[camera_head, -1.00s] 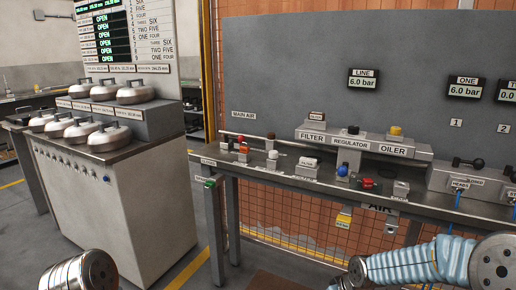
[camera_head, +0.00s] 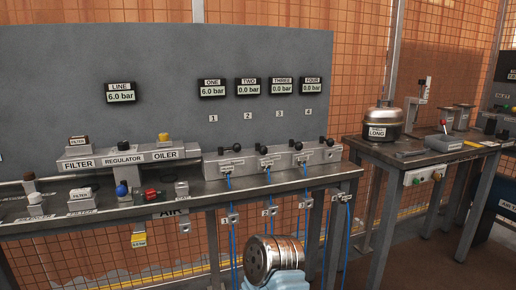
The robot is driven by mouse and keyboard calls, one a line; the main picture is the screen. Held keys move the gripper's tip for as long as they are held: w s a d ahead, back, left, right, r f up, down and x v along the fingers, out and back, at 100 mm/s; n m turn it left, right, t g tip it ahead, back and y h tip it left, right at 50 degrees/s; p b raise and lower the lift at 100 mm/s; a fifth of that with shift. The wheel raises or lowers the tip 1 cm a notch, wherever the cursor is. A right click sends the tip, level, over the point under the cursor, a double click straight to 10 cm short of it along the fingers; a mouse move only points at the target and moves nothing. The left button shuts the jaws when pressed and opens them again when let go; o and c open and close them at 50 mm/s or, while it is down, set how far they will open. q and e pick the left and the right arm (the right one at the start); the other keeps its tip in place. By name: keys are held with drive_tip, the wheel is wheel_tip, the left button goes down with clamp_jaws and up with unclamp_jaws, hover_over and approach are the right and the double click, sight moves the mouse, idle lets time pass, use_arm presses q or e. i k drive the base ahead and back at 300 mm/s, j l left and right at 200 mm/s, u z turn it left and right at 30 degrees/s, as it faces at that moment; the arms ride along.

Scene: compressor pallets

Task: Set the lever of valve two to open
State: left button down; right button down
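Valve two's lever (camera_head: 263,150) sits on the grey valve block under the wall number 2, second from the left in the row. A metal wrist link of mine shows at the bottom centre, below and apart from the bench. Neither gripper's fingers are in view.
The bench (camera_head: 190,203) carries the filter, regulator and oiler unit (camera_head: 120,156) on the left. Blue hoses (camera_head: 232,255) hang below the valves.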

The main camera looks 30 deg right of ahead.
sight(263, 150)
drive_tip(key=z, duration=0.95)
